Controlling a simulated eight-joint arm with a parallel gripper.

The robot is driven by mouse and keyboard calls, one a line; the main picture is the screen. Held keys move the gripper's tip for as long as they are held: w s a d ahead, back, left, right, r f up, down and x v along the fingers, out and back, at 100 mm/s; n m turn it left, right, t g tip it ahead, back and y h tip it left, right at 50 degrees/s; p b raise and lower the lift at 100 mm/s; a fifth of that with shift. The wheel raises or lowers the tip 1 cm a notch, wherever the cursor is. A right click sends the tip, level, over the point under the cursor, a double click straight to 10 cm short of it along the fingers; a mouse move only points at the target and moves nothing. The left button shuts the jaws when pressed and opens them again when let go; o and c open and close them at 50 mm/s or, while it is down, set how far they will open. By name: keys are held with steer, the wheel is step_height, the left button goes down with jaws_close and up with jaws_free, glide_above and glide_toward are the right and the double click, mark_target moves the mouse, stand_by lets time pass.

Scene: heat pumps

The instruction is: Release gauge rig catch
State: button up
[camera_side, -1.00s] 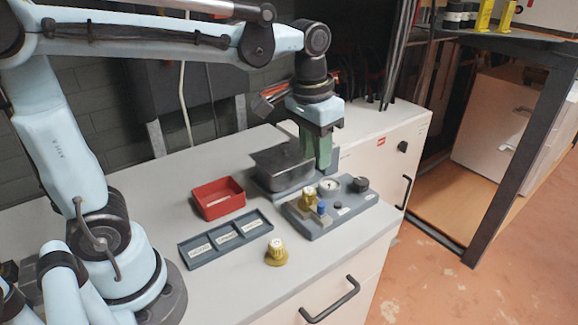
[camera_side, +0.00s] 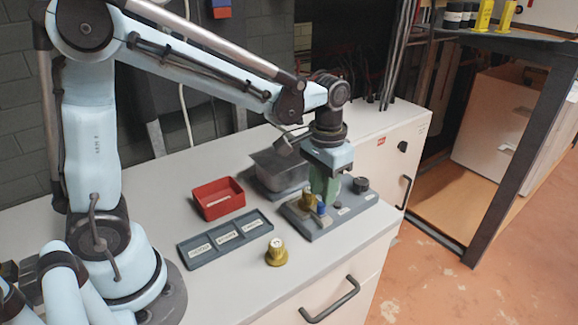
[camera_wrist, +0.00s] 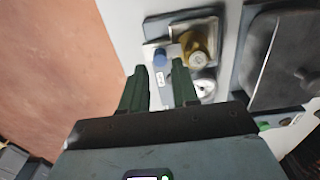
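The gauge rig (camera_side: 330,226) is a dark grey plate on the bench, carrying a brass-yellow knob (camera_side: 307,200), a blue knob (camera_side: 322,209) and a black knob (camera_side: 360,185). My gripper (camera_side: 324,198) points down over the rig, close behind the blue knob, and hides part of the gauge. In the wrist view its two green fingers (camera_wrist: 157,72) stand apart with nothing between them. The blue knob (camera_wrist: 160,58) lies just beyond the fingertips, with the brass knob (camera_wrist: 195,50) to its right and the white gauge (camera_wrist: 204,88) partly hidden. I cannot tell which part is the catch.
A lidded grey metal box (camera_side: 280,170) stands behind the rig. A red bin (camera_side: 218,198) and a labelled three-slot tray (camera_side: 225,238) sit to the left. A loose brass knob (camera_side: 276,252) stands on the bench, whose front edge is nearby. A cabinet (camera_side: 385,150) stands behind.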

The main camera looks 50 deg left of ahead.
mark_target(318, 207)
steer(key=shift+f, duration=1.7)
jaws_close()
